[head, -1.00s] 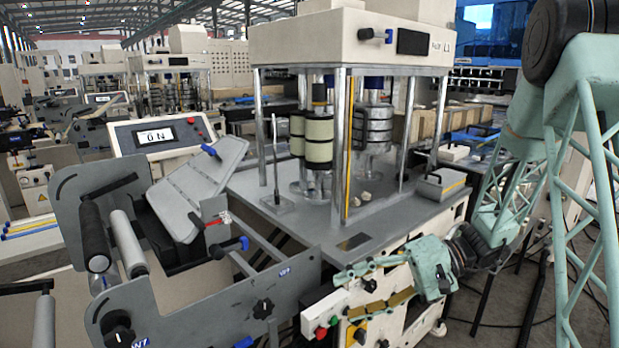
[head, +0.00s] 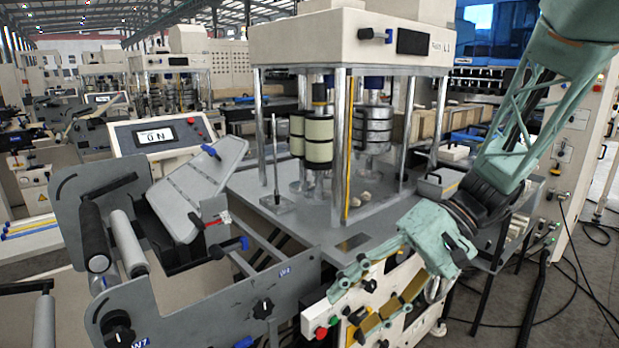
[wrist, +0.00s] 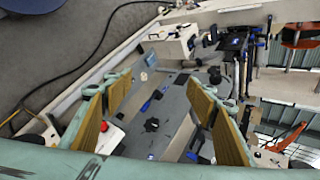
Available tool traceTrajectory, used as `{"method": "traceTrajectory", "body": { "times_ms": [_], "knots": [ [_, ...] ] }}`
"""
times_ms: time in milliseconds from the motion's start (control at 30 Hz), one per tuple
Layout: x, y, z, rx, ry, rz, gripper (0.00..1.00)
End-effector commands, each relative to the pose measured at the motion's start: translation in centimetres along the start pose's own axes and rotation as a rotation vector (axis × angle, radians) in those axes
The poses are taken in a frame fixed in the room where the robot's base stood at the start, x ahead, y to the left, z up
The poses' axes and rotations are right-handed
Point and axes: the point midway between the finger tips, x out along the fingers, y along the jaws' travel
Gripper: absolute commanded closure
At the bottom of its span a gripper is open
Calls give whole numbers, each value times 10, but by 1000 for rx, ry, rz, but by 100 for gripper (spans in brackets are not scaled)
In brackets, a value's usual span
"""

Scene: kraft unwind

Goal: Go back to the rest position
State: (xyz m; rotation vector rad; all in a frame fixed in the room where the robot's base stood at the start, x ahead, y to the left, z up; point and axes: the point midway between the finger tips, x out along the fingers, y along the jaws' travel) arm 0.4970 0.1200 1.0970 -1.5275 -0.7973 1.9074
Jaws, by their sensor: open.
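My gripper (head: 348,309) is pale green with tan finger pads. In the head view it is in front of the white control panel (head: 322,322) of the machine, to the right of the grey roller frame. Its fingers point left and are spread apart. In the wrist view my gripper (wrist: 160,95) shows its padded fingers apart on the left and right, with nothing between them. The grey floor-side plate and a black knob (wrist: 152,125) show beyond the gap. No rest position is marked in either view.
The grey roller frame (head: 205,315) stands close to the left of my gripper. The machine's grey table (head: 375,225), with metal posts, rises behind it. A small grey box (head: 440,186) sits at the table's right. Open floor with cables (head: 580,300) lies at right.

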Motion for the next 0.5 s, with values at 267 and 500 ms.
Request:
{"method": "traceTrajectory", "body": {
  "times_ms": [267,500],
  "knots": [
    [-8,-9,34,-10,2,103,48],
    [-16,-12,62,-15,13,190,48]
  ]
}}
